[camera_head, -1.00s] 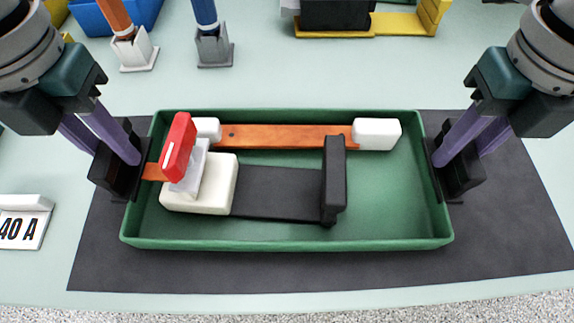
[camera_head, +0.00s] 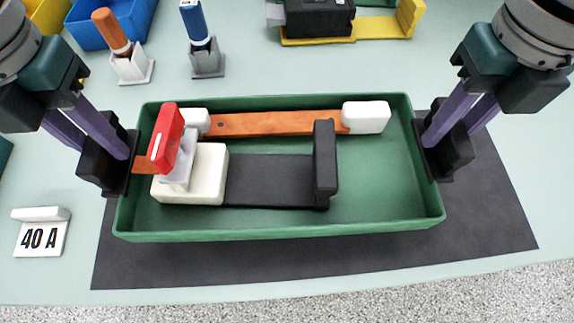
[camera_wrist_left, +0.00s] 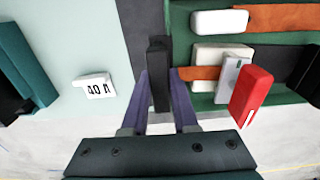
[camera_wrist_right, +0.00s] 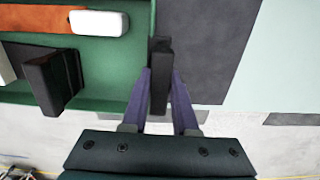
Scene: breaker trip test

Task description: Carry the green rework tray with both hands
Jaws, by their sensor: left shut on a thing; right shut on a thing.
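The green rework tray (camera_head: 390,205) is in the middle of the head view, over a dark mat. Inside it lie an orange bar with white ends (camera_head: 270,123) and a black and cream switch-like part (camera_head: 270,180) with a red handle (camera_head: 166,138). My left gripper (camera_head: 108,165) is shut on the black handle at the tray's left end; the handle shows in the left wrist view (camera_wrist_left: 158,75). My right gripper (camera_head: 446,150) is shut on the black handle at the right end; it shows in the right wrist view (camera_wrist_right: 160,75).
The dark mat (camera_head: 500,230) lies on the pale table. A 40 A sign (camera_head: 40,236) stands at the left. Behind are orange (camera_head: 112,32) and blue (camera_head: 195,22) handled tools in stands, a blue bin (camera_head: 135,20) and a yellow fixture (camera_head: 400,25). The table's front edge is close.

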